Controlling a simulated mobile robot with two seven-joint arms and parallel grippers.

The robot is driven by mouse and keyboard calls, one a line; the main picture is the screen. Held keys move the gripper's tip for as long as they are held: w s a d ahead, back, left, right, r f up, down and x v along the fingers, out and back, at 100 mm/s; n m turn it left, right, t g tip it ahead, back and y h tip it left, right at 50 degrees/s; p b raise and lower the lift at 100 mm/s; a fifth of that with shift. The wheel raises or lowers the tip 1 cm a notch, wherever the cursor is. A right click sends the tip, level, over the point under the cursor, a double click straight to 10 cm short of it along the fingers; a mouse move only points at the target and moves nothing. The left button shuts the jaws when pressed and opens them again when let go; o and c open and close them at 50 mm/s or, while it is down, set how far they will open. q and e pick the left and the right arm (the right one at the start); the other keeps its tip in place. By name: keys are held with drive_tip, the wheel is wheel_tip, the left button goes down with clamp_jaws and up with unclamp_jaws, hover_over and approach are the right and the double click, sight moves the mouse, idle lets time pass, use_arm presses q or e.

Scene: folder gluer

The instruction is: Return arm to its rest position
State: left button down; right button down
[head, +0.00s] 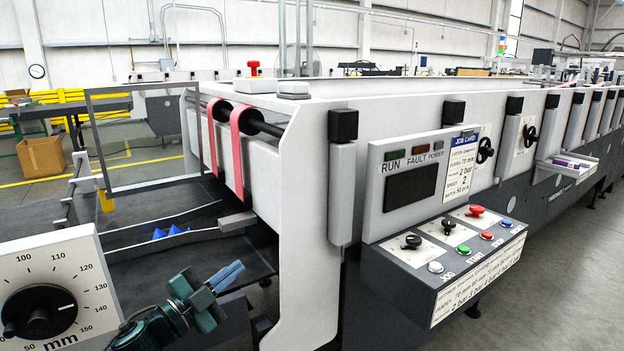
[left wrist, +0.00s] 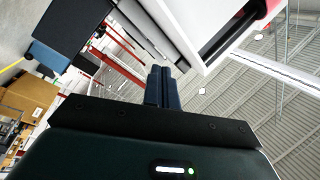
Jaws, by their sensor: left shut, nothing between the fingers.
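My left gripper (head: 229,275) shows at the lower middle left of the head view, with its arm coming in from the bottom left. Its two blue-grey fingers are closed together with nothing between them. They point up and right, in front of the machine's dark feed opening. The fingers also show shut in the left wrist view (left wrist: 159,87), with the white machine body beyond them. My right gripper is in neither view.
The control panel (head: 445,255) with buttons and knobs juts out at the right. A large mm dial (head: 52,290) stands at the lower left. The white machine frame (head: 310,200) is right of the gripper. Open floor (head: 560,280) lies at the right.

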use_arm(q)
drive_tip(key=s+d+f+n+y, duration=0.1)
drive_tip(key=s+f+n+y, duration=0.2)
drive_tip(key=s+f+n, duration=0.45)
drive_tip(key=s+d+f+n+y, duration=0.1)
drive_tip(key=s+f+n+y, duration=0.3)
drive_tip(key=f, duration=0.6)
drive_tip(key=s+f+n+g+y, duration=0.1)
drive_tip(key=s+f+n+g, duration=0.1)
drive_tip(key=s+f, duration=0.3)
drive_tip(key=s+a+f+n+g+y, duration=0.1)
drive_tip(key=s+f, duration=0.4)
drive_tip(key=s, duration=0.8)
drive_tip(key=shift+a+f+n+g+y, duration=0.25)
drive_tip(key=shift+n+g, duration=0.3)
drive_tip(key=shift+g, duration=0.55)
drive_tip(key=shift+s, duration=0.1)
